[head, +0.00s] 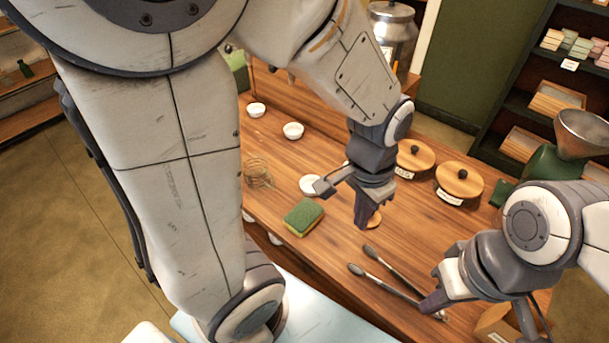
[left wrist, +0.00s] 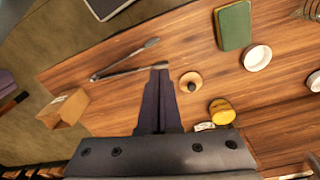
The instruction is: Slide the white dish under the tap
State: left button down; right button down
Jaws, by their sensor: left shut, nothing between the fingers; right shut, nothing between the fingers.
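The white dish (head: 309,185) lies flat on the wooden counter, just behind the green and yellow sponge. In the left wrist view a white dish (left wrist: 257,57) lies beside the green sponge. My left gripper (head: 362,224) is shut and empty, pointing down over the counter to the right of the dish and apart from it. Its closed fingers (left wrist: 160,72) show in the left wrist view. My right gripper (head: 432,303) is shut and empty near the tongs at the front right. A metal dispenser (head: 391,35) stands at the back. No tap is clearly visible; my left arm covers part of that area.
The sponge (head: 303,217), a wire whisk (head: 258,172), tongs (head: 390,277) and small white bowls (head: 293,131) lie on the counter. Wooden-lidded pots (head: 460,180) stand at right. A small knobbed wooden disc (left wrist: 190,82) is beside my left fingers.

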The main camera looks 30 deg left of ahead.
pick_arm(q)
jog(key=w+a+f+n, duration=0.25)
jog(key=w+a, duration=0.25)
jog(key=a, duration=0.4)
jog(key=n+p, duration=0.2)
send_near(301, 199)
jog(key=s+r, duration=0.3)
jog(key=s, duration=0.1)
jog(key=shift+y, duration=0.3)
jog(key=f, duration=0.9)
jog(key=shift+d+f, duration=0.15)
jog(key=shift+d, duration=0.05)
jog(key=shift+w+p, duration=0.3)
jog(key=shift+w, duration=0.95)
jog(key=shift+w+f, duration=0.1)
jog(key=shift+w, duration=0.65)
